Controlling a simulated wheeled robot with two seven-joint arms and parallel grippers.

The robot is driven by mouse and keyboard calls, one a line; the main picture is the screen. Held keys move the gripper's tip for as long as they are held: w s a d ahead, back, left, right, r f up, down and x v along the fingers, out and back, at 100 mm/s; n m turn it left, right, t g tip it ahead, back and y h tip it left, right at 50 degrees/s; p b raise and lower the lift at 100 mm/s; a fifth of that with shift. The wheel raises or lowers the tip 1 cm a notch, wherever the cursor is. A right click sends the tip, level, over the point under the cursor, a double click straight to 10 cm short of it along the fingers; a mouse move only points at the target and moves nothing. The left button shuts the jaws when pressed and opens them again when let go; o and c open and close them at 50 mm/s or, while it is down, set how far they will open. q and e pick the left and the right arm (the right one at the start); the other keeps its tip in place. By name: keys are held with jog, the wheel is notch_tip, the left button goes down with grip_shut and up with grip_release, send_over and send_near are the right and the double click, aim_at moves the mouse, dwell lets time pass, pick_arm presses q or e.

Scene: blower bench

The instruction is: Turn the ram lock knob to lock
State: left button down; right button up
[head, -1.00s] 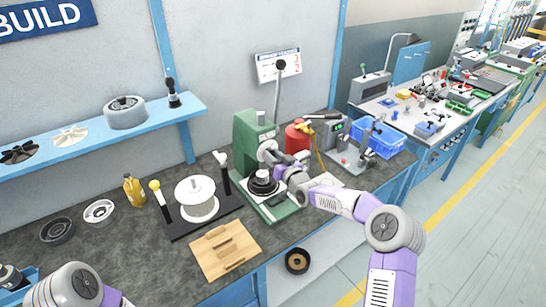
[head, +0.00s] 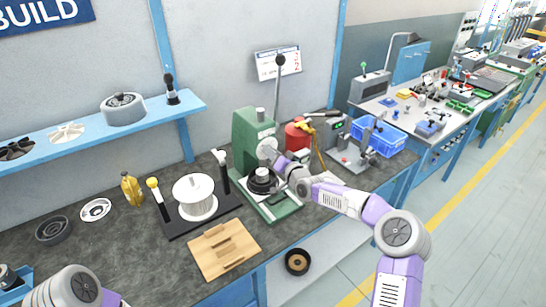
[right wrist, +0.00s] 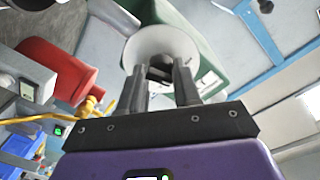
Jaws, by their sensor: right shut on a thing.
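The green press (head: 246,135) stands at the back of the bench with a tall black-knobbed lever. The ram lock knob (head: 267,149) is a pale round disc on the press's side. It fills the upper middle of the right wrist view (right wrist: 162,42), with a dark grip part between my fingers. My right gripper (head: 276,158) is at the knob, shut on it, with the fingers on either side of the grip part. The exact angle of the knob cannot be told. Of my left arm only a part shows at the lower left; its gripper is out of view.
A black round part (head: 262,180) sits on the press base below my right gripper. A red canister (head: 297,136) and a yellow hose stand close to the right. A white spool (head: 195,197) and a wooden board (head: 224,251) lie to the left. A blue crate (head: 382,140) is farther right.

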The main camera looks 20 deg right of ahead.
jog(key=shift+d+r+m+y+b, duration=0.15)
jog(key=shift+m+b, duration=1.3)
jog(key=shift+m, duration=1.5)
jog(key=shift+a+r+m+y+b, duration=0.1)
jog(key=shift+m+y+b, duration=0.15)
jog(key=shift+m+b, duration=1.95)
jog(key=shift+m+p, duration=0.75)
jog(key=shift+m, duration=0.1)
jog(key=o, duration=0.8)
jog(key=shift+c, duration=0.2)
jog(key=shift+o, duration=1.3)
jog(key=shift+f, duration=0.15)
jog(key=shift+d, duration=0.1)
